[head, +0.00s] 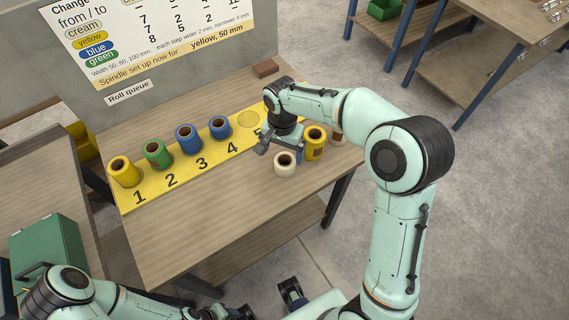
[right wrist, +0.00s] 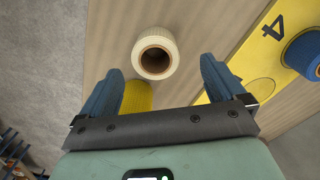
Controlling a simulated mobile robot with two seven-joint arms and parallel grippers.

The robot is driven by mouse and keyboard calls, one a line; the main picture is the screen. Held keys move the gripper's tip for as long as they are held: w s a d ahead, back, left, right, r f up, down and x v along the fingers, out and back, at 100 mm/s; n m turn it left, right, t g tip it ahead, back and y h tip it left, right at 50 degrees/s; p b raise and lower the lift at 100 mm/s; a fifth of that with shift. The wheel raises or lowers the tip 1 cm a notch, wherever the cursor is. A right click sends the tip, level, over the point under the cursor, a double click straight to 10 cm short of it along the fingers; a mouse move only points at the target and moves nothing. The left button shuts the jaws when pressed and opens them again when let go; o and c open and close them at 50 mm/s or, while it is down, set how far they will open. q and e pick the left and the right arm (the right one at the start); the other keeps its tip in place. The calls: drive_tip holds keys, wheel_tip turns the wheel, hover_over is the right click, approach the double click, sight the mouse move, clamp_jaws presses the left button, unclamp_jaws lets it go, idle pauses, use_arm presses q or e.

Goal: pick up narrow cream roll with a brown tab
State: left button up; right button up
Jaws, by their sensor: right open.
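A cream roll (head: 286,169) stands upright on the wooden table in front of the yellow strip. In the right wrist view this cream roll (right wrist: 155,38) shows its open core just beyond the fingertips; I see no brown tab on it there. A second cream roll (head: 338,138) stands farther right, partly hidden by my right arm, with a brownish patch. I cannot tell which is narrower. My right gripper (head: 281,148) is open and empty, above and behind the nearer cream roll. My left gripper (head: 238,313) is only partly in view at the bottom edge.
A yellow roll (head: 314,151) stands between the two cream rolls. The numbered strip (head: 226,159) holds yellow, green and two blue rolls at 1 to 4. A brown block (head: 265,68) lies at the back. The table's front is clear.

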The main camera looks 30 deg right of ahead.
sight(285, 161)
drive_tip(key=f, duration=0.5)
drive_tip(key=shift+s+d+f, duration=0.15)
drive_tip(key=shift+s+f, duration=0.1)
drive_tip(key=shift+f, duration=0.05)
drive_tip(key=c, duration=1.1)
